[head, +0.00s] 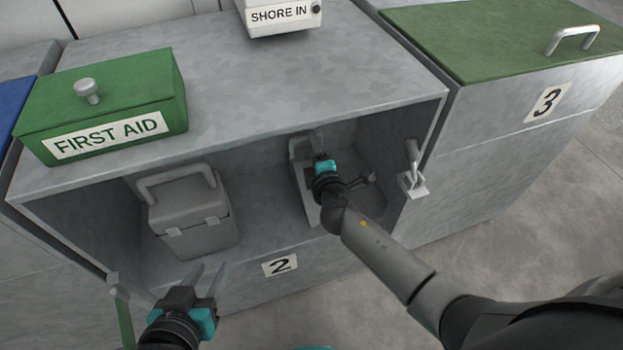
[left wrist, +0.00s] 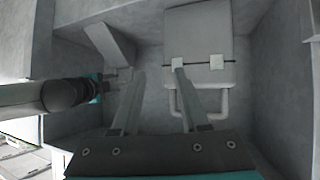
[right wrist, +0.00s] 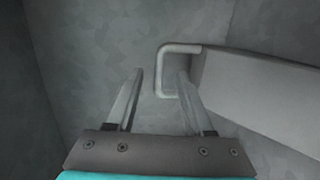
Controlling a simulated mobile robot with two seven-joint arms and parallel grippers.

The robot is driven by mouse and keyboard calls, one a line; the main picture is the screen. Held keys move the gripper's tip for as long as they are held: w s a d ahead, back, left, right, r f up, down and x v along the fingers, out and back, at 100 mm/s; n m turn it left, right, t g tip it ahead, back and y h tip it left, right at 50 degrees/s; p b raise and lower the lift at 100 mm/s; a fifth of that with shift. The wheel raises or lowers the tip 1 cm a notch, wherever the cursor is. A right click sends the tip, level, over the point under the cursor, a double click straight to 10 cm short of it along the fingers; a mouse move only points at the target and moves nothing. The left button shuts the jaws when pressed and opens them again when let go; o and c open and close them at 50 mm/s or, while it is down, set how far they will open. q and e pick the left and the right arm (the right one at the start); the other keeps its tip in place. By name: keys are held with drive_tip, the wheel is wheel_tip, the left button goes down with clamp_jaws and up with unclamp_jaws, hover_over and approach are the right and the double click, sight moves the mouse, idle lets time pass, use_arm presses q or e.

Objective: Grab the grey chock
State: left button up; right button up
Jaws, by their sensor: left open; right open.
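The grey chock (head: 302,188) is a wedge-shaped block with a bar handle, standing in the right part of open locker 2. It also shows in the left wrist view (left wrist: 110,45). In the right wrist view the chock (right wrist: 265,92) lies at the right, and its handle (right wrist: 161,70) shows between my open fingers, nearer the right one. My right gripper (right wrist: 160,75) is open and empty, inside the locker; its fingertips are hard to see in the head view. My left gripper (head: 209,270) is open and empty in front of the locker, below the grey toolbox.
A grey lidded toolbox (head: 190,212) with a handle stands in the locker's left part. A green first aid box (head: 105,100) and a white shore box (head: 280,16) sit on top. A latch (head: 413,175) is at the opening's right edge. Locker 3 (head: 500,40) is at the right.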

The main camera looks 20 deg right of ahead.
drive_tip(key=shift+b+x, duration=0.6)
drive_tip(key=shift+x, duration=0.75)
drive_tip(key=shift+b+x, duration=0.4)
drive_tip(key=shift+x, duration=0.45)
use_arm(q)
drive_tip(key=shift+w+d+r+t+h, duration=0.1)
drive_tip(key=shift+d+r+t+h, duration=0.25)
drive_tip(key=shift+d+t, duration=0.3)
drive_tip(key=shift+s+d+r+t+h, duration=0.1)
drive_tip(key=shift+d+r+t+h, duration=0.2)
drive_tip(key=shift+d+t, duration=0.3)
drive_tip(key=shift+w+d+r+t+h, duration=0.1)
drive_tip(key=shift+d+r+t+h, duration=0.35)
drive_tip(key=shift+t, duration=0.3)
use_arm(e)
drive_tip(key=shift+w+a, duration=0.1)
drive_tip(key=shift+w, duration=0.3)
use_arm(q)
drive_tip(key=shift+f, duration=0.15)
use_arm(e)
clamp_jaws()
drive_tip(key=shift+r, duration=0.1)
